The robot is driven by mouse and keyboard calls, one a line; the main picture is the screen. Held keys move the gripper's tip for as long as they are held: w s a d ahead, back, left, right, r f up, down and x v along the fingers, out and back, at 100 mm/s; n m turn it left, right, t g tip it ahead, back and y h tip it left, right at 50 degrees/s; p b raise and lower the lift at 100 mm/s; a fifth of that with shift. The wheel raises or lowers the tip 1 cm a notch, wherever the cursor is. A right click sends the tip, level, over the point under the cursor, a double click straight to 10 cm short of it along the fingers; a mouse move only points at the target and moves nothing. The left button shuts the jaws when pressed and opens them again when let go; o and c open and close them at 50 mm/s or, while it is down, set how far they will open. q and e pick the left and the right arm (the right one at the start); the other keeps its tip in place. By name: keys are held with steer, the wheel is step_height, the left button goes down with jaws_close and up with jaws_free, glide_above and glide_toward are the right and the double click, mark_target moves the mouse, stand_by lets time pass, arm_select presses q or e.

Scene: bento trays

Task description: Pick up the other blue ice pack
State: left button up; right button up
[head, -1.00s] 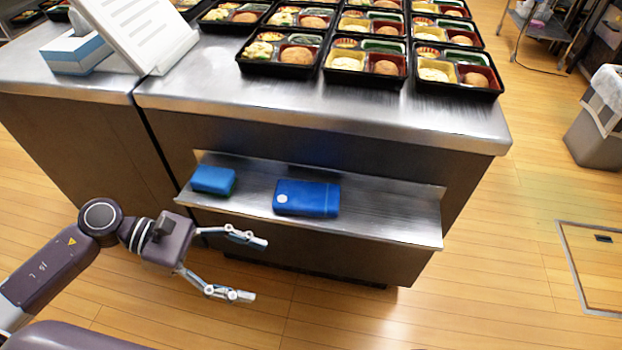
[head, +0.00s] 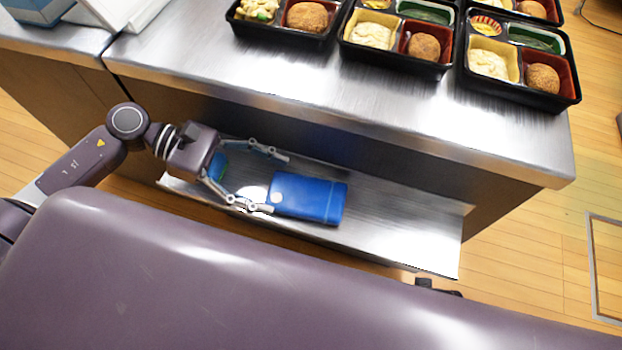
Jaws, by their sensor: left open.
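A flat blue ice pack (head: 312,198) with a pale round cap lies on the metal shelf (head: 400,235) below the counter. My right gripper is not in view.
Black bento trays (head: 520,92) with food stand on the steel counter (head: 300,95) above the shelf. The counter's front edge overhangs behind the shelf. A white holder (head: 120,12) and a tissue box (head: 35,10) are at the upper left. The shelf's right part is clear.

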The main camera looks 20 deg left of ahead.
mark_target(305, 194)
arm_select(q)
steer(key=shift+w+d, duration=0.1)
steer(key=shift+d, duration=0.15)
steer(key=x, duration=0.7)
steer(key=shift+d, duration=0.2)
steer(key=c, duration=1.1)
steer(key=shift+r, duration=0.15)
